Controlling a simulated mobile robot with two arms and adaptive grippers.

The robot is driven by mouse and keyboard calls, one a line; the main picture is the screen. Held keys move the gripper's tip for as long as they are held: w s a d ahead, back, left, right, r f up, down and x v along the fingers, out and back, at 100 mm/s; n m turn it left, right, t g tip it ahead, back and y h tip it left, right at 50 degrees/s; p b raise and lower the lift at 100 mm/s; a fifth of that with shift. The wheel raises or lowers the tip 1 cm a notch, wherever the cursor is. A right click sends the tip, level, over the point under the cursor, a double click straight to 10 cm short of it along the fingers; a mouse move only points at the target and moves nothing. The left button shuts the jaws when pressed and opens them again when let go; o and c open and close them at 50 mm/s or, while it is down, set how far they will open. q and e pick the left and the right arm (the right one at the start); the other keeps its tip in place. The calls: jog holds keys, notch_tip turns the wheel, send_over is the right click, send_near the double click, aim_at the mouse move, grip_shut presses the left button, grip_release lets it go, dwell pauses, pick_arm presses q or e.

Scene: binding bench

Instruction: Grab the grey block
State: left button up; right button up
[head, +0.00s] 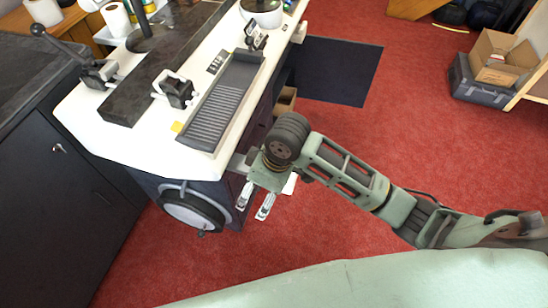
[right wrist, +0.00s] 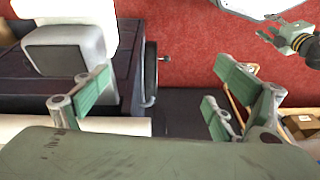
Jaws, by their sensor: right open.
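A pale grey block-like piece (head: 238,163) sticks out at the front edge of the white bench, partly hidden behind my right gripper. A larger view of a grey rounded block (right wrist: 65,48) shows at the upper left of the right wrist view, beside the dark cabinet. I cannot tell for certain that both are the same thing. My right gripper (head: 254,201) is open and empty, pointing down in front of the bench. Its spread fingers also show in the right wrist view (right wrist: 160,100), with the block beyond the left finger, apart from it. My left gripper (right wrist: 283,40) appears small there; its jaws are unclear.
The white bench (head: 110,140) carries a dark bar, clamps and a ribbed grey tray (head: 222,105). A round wheel (head: 192,208) sits on its front. A dark cabinet (head: 70,190) stands left.

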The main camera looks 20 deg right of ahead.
jog(key=w+d+r+h, duration=0.1)
jog(key=w+d, duration=0.1)
jog(key=w+d+r, duration=0.2)
jog(key=w+d, duration=0.1)
jog(key=w+d+r+g+h, duration=0.1)
jog(key=w+d+r, duration=0.1)
jog(key=shift+w+d+n+h, duration=0.3)
jog(key=shift+w+d+n, duration=0.05)
jog(key=shift+w+n, duration=0.05)
jog(key=shift+d+f, duration=0.1)
jog(key=shift+f, duration=0.1)
jog(key=f, duration=0.5)
jog(key=w+f, duration=0.1)
jog(key=f, duration=0.1)
jog(key=shift+a+f, duration=0.15)
jog(key=shift+a, duration=0.2)
jog(key=c, duration=1.3)
jog(key=shift+c, duration=0.2)
